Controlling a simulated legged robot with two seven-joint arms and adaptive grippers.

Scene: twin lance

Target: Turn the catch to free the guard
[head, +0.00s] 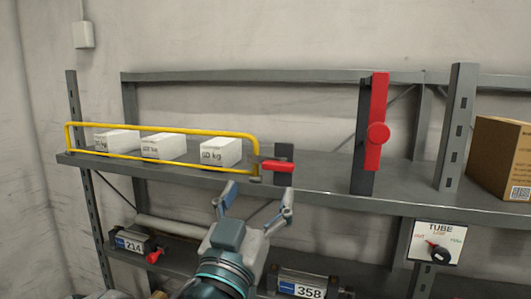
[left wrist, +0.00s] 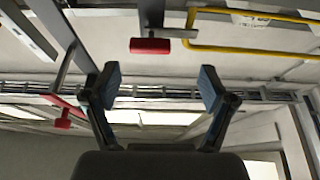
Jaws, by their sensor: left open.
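The guard (head: 190,130) is a yellow bar frame along the shelf front, before several white blocks. It also shows in the left wrist view (left wrist: 250,52). The catch (head: 277,166) is a small red handle at the guard's right end, lying level across a dark grey plate (head: 284,150). In the left wrist view the red catch (left wrist: 150,46) shows beyond the fingertips. My left gripper (head: 257,192) is open and empty, just below the catch and apart from it. Its spread fingers also show in the left wrist view (left wrist: 160,82). My right gripper is not in view.
A tall red lever (head: 377,120) stands upright on the shelf (head: 325,192) to the right. A cardboard box (head: 500,155) is at the far right. Below are a dial panel (head: 437,242) and boxes labelled 214 (head: 130,241) and 358 (head: 308,288).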

